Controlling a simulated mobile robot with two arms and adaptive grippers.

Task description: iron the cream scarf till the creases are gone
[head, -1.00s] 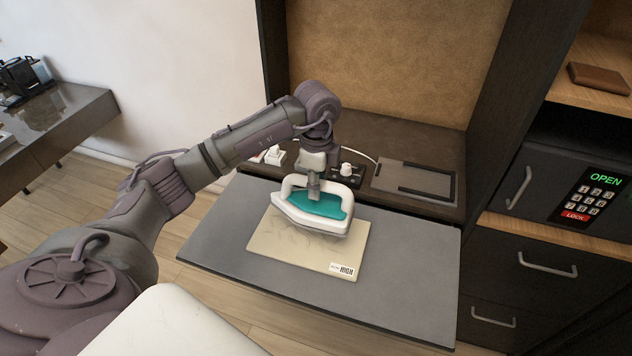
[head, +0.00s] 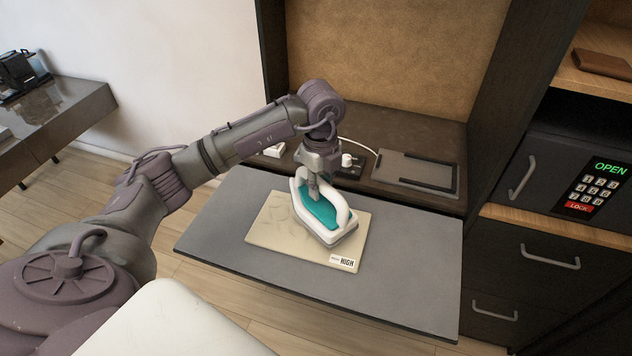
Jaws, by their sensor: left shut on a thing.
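The cream scarf (head: 268,232) lies flat on the grey pull-out board. Faint crease lines show on its left part, and a white label reading HIGH sits at its front right corner. The white and teal iron (head: 322,213) rests on or just above the right half of the scarf and hides that part. My left gripper (head: 315,184) is shut on the iron's handle from above. I cannot tell if the iron's sole touches the cloth. My right gripper does not show.
The grey board (head: 400,265) has free room on both sides of the scarf. Behind it, a dark shelf holds a socket panel with a white knob (head: 348,160) and a grey tray (head: 415,172). A safe (head: 560,175) reading OPEN and drawers stand at right.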

